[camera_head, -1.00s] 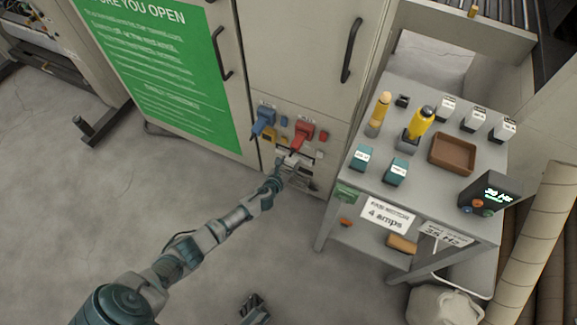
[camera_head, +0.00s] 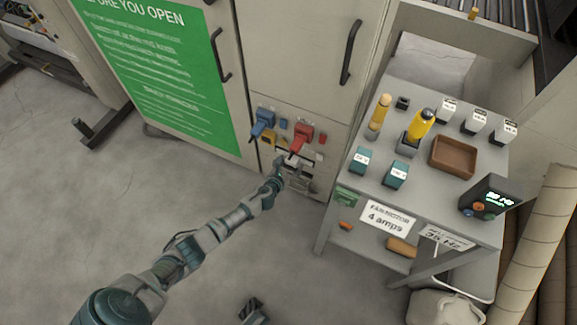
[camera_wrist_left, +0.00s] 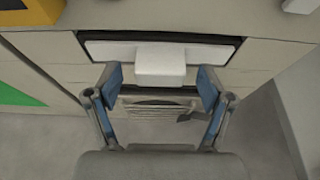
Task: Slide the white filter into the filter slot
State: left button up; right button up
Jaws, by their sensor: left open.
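The white filter (camera_wrist_left: 112,51) sits in the dark filter slot (camera_wrist_left: 88,37) on the cabinet front in the left wrist view. Its block-shaped white handle (camera_wrist_left: 160,65) sticks out toward me. My left gripper (camera_wrist_left: 160,85) is open, with one blue-padded finger on each side of the handle and a gap on both sides. In the head view the left gripper (camera_head: 279,166) is at the lower cabinet front, and the filter is small and partly hidden there. At the bottom of the head view a dark gripper (camera_head: 253,312), likely my right one, shows only in part.
A blue handle (camera_head: 262,121) and a red handle (camera_head: 301,136) stick out above the slot. A vent grille (camera_wrist_left: 158,103) lies below it. The grey table (camera_head: 425,205) with fuses, yellow cylinders and a brown tray (camera_head: 453,156) stands to the right. The floor at left is clear.

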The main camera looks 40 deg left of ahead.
pick_arm(q)
jog(key=v, duration=1.2)
jog(key=shift+f, duration=0.1)
